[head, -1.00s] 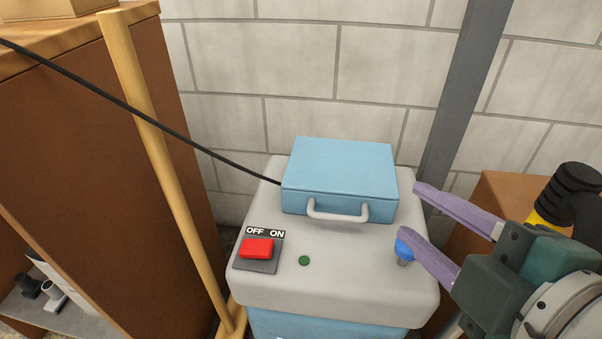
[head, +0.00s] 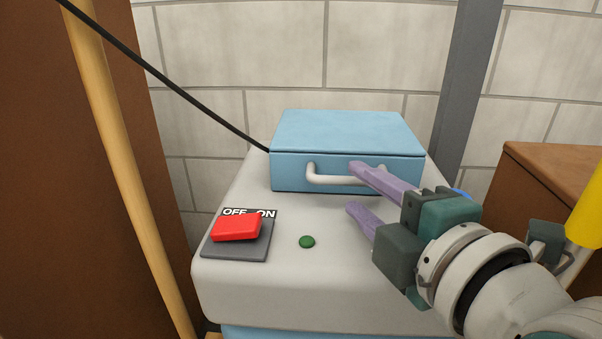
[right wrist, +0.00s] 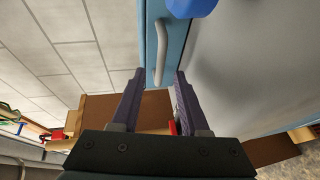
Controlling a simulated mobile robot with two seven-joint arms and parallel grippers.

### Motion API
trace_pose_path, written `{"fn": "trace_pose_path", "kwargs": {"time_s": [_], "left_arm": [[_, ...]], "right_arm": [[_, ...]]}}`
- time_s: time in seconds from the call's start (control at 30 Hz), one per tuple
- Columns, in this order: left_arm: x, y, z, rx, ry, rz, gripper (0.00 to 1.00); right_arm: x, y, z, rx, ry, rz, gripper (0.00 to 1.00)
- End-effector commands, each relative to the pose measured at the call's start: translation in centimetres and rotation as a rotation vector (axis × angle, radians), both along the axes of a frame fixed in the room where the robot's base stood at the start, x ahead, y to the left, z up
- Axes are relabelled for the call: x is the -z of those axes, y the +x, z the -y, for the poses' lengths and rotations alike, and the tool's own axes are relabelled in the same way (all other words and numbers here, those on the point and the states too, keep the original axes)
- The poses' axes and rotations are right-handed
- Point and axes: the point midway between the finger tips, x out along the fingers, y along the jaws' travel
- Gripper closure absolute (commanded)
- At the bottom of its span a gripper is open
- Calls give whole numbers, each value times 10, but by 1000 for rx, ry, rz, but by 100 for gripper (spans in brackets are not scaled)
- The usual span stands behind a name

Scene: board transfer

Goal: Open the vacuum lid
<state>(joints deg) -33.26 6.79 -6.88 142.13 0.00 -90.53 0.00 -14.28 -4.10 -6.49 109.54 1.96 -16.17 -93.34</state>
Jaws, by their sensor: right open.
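The vacuum lid (head: 350,132) is a light blue box-like cover, shut, on top of the grey vacuum body (head: 290,285). Its pale handle (head: 325,180) is on the front face. My right gripper (head: 354,188) is open at the right part of the handle, one purple finger above the other. The upper finger hides part of the handle. In the right wrist view the handle (right wrist: 161,50) lies ahead, in line with the gap between the fingertips (right wrist: 159,73). I cannot tell whether a finger touches it. My left gripper is out of view.
A red switch (head: 236,228) marked OFF/ON and a green button (head: 307,242) sit on the vacuum top. A blue knob (right wrist: 192,8) is near the handle. A black cable (head: 180,88) runs up left past a wooden pole (head: 125,170). A brown box (head: 555,185) stands right.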

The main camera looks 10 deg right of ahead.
Motion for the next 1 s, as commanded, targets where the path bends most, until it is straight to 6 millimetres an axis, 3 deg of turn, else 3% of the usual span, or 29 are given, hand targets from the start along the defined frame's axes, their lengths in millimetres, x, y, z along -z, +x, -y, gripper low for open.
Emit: {"fn": "trace_pose_path", "kwargs": {"time_s": [0.03, 0.2, 0.57, 0.9, 1.0], "left_arm": [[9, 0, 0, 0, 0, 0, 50], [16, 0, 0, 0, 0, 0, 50], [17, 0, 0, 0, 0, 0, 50], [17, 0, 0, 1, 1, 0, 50], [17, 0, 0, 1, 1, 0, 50]], "right_arm": [[4, 9, -1, 0, 3, 4, 55], [6, 25, -3, 1, 1, 1, 55], [5, 30, -4, 0, 1, -1, 55], [5, 30, -3, 0, 1, -1, 94], [5, 29, -3, 0, 1, -1, 100]]}}
